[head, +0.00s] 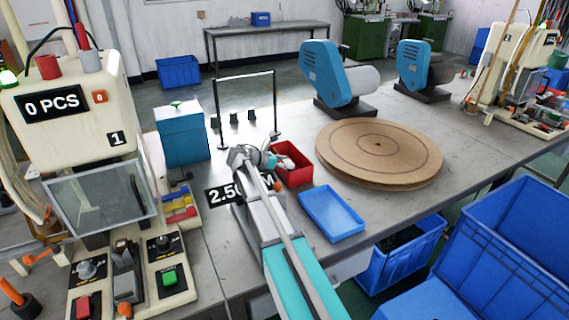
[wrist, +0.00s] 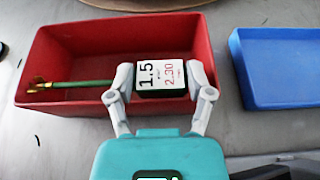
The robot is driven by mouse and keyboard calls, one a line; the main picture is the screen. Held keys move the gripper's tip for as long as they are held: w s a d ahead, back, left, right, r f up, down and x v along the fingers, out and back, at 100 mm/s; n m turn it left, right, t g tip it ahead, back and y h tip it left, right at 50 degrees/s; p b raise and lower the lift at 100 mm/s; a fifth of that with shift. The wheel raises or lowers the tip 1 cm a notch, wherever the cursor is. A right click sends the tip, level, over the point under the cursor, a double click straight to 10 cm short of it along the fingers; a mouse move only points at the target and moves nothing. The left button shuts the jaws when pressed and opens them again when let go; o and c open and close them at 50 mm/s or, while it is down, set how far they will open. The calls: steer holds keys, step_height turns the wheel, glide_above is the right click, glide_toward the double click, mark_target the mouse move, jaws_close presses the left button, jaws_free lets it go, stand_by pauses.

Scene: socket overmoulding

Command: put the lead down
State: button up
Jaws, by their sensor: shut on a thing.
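The lead shows in the wrist view as a green cable (wrist: 85,84) with brass-coloured ends (wrist: 38,86) on the left. On the right it runs up to a dark green block with a white label (wrist: 161,76), marked 1.5 and 2.30. My gripper (wrist: 160,84) is shut on this labelled block of the lead. The lead is over the inside of the red bin (wrist: 60,107); I cannot tell whether it touches the bin floor. In the head view my gripper (head: 266,160) is at the left side of the red bin (head: 298,177), and the lead cannot be made out.
A blue tray (head: 332,214) lies right of the red bin. A round brown board (head: 380,150) lies behind it. A black frame (head: 246,76) stands behind my gripper, with a teal box (head: 182,135) to its left. A press (head: 75,110) stands at the left.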

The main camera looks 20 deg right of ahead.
steer(key=shift+f+b, duration=0.3)
steer(key=shift+f, duration=0.1)
steer(key=o, duration=1.2)
steer(key=shift+r, duration=0.2)
steer(key=shift+r+p, duration=0.65)
steer(key=shift+p, duration=0.2)
steer(key=shift+p+v, duration=2.1)
steer(key=shift+v, duration=3.9)
steer(key=shift+f, duration=0.2)
